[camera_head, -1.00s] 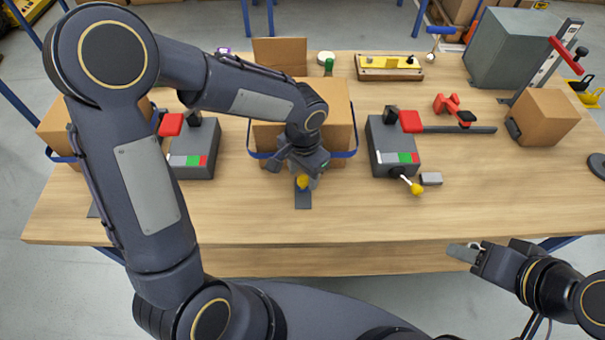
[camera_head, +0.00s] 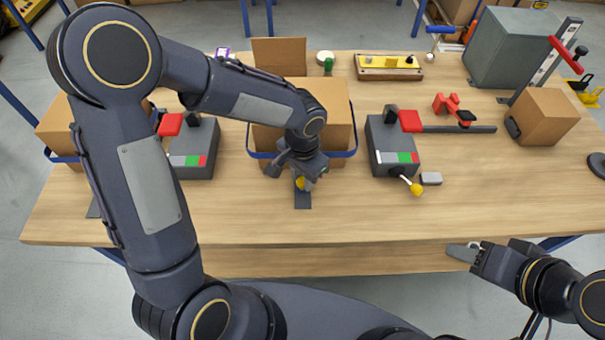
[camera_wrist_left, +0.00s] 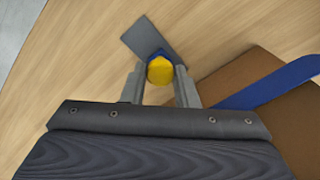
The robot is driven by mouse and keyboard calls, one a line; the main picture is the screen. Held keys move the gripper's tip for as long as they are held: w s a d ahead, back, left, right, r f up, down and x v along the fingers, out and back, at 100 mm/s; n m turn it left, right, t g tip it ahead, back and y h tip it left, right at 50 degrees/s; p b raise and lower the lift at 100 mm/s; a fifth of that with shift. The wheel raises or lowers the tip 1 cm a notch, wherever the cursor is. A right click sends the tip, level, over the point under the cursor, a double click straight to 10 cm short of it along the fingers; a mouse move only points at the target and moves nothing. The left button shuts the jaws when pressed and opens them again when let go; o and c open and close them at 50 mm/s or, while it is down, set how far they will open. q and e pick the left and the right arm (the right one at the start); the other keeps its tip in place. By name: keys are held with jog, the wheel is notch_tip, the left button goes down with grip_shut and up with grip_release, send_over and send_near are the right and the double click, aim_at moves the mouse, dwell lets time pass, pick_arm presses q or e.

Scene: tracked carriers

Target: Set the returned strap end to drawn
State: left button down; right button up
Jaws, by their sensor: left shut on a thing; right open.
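My left gripper (camera_head: 302,180) is shut on the yellow strap end (camera_wrist_left: 160,70), between its two fingers in the left wrist view. A bit of blue shows just behind the yellow. A dark grey plate (camera_head: 303,200) lies flat on the table under the strap end; its far part also shows in the left wrist view (camera_wrist_left: 143,38). A blue strap (camera_head: 340,154) runs around the front of the open cardboard carton (camera_head: 338,125) behind the gripper. Whether it joins the held end is hidden. My right gripper (camera_head: 464,252) is open and empty at the table's front edge.
Grey units with white, green and red bands stand left (camera_head: 193,160) and right (camera_head: 388,157) of the carton; the right one has a yellow-knobbed lever (camera_head: 415,188). A small closed box (camera_head: 543,117) stands at right. The front table strip is mostly clear.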

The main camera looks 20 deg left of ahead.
aim_at(303, 204)
pick_arm(q)
jog(key=s, duration=0.2)
jog(key=s+d+b, duration=0.1)
jog(key=shift+s, duration=0.45)
jog(key=c, duration=1.5)
grip_release()
jog(key=o, duration=0.4)
jog(key=shift+d, duration=0.1)
jog(key=shift+c, duration=0.2)
jog(key=shift+r, duration=0.1)
jog(key=shift+r, duration=0.3)
notch_tip(303, 204, up, 7)
jog(key=shift+p, duration=0.4)
